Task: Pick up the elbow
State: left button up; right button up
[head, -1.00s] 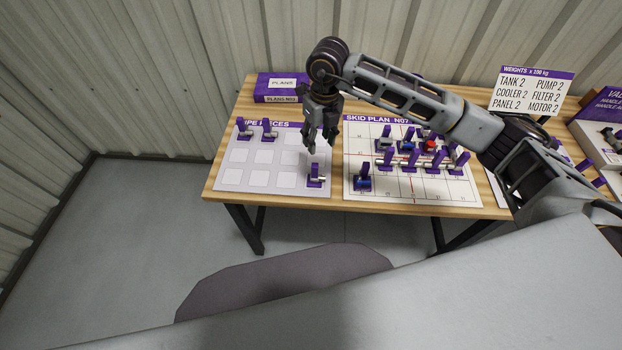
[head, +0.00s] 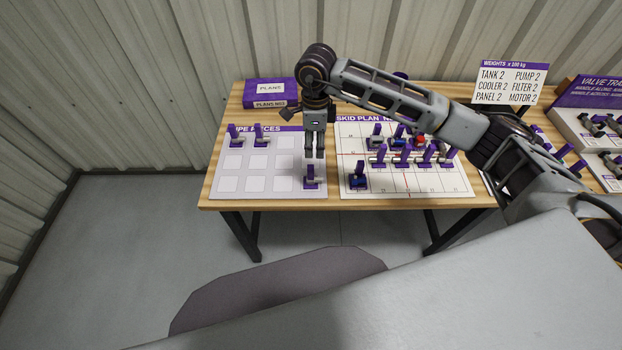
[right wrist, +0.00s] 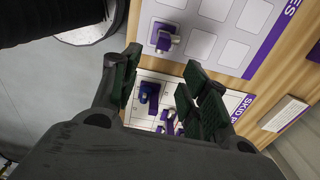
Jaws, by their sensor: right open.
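A pipe piece (head: 310,178) with a purple upright tab and a grey metal part stands in the front right cell of the white pipe pieces board (head: 243,183). It is small, so I cannot be sure that it is the elbow. It also shows in the right wrist view (right wrist: 164,38), beyond the fingers. Two more purple-tabbed pieces, one at the back left corner (head: 239,138) and one beside it (head: 262,137), stand on the same board. My right gripper (head: 314,153) is open and empty, pointing down above and behind the front right piece. My left gripper is not in view.
The skid plan board (head: 430,187) lies to the right, crowded with purple-tabbed pieces, including a blue one (head: 358,180) at its front left. A purple plans box (head: 270,93) is behind. A weights sign (head: 511,82) and valve tray (head: 590,140) stand right. Most cells left of my gripper are empty.

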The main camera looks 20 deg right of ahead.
aim_at(313, 167)
jog(key=shift+n, duration=0.3)
jog(key=shift+f+p, duration=0.65)
jog(key=shift+f, duration=3.7)
jog(key=shift+f, duration=0.1)
jog(key=f, duration=0.1)
jog(key=f+p, duration=0.1)
jog(key=f, duration=0.2)
jog(key=shift+w+a, duration=0.2)
jog(key=shift+w, duration=0.05)
jog(key=shift+f+p, duration=0.3)
jog(key=shift+f, duration=0.2)
